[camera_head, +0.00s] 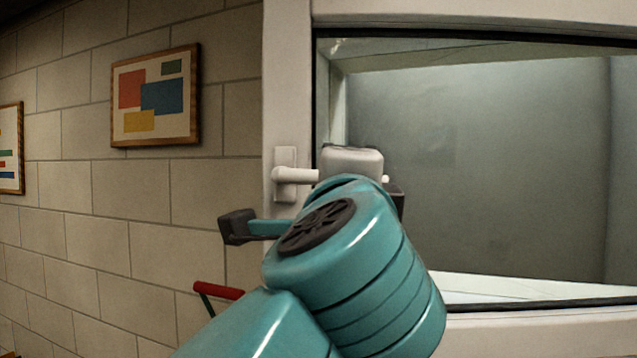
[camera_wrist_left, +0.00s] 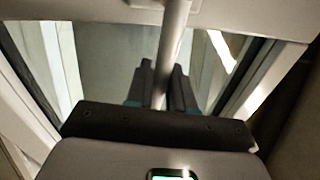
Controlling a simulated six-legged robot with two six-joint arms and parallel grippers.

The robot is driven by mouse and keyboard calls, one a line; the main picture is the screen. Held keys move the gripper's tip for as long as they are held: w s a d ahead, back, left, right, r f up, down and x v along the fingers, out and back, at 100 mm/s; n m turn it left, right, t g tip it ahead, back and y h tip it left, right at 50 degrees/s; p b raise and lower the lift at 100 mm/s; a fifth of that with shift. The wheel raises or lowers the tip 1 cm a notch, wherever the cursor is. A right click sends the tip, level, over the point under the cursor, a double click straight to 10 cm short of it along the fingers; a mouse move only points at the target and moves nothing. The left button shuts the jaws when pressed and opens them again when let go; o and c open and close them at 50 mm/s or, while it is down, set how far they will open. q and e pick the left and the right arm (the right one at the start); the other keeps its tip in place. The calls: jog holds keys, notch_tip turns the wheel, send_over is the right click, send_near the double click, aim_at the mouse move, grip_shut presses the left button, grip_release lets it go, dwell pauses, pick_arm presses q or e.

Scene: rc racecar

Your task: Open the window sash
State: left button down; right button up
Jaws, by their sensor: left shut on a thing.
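The window sash has a pale frame (camera_head: 288,75) around a large pane (camera_head: 480,150). A white handle (camera_head: 286,176) is fixed to its left upright, with its lever pointing right, roughly level. The fingertips are hidden in the head view. In the left wrist view my left gripper (camera_wrist_left: 163,80) is shut on the handle lever (camera_wrist_left: 173,40), with one dark finger on each side. My right gripper is in neither view.
A block wall (camera_head: 215,190) stands left of the window and carries two framed pictures, one whole (camera_head: 156,97) and one cut off (camera_head: 10,148). A red bar (camera_head: 219,291) shows low beside my arm. A pale sill (camera_head: 540,330) runs below the pane.

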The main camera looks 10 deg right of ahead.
pick_arm(q)
jog(key=s+b, duration=0.2)
jog(key=s, duration=0.4)
jog(key=shift+s+a, duration=0.15)
jog(key=shift+s, duration=0.15)
jog(key=c, duration=1.1)
grip_release()
jog(key=shift+s, duration=0.15)
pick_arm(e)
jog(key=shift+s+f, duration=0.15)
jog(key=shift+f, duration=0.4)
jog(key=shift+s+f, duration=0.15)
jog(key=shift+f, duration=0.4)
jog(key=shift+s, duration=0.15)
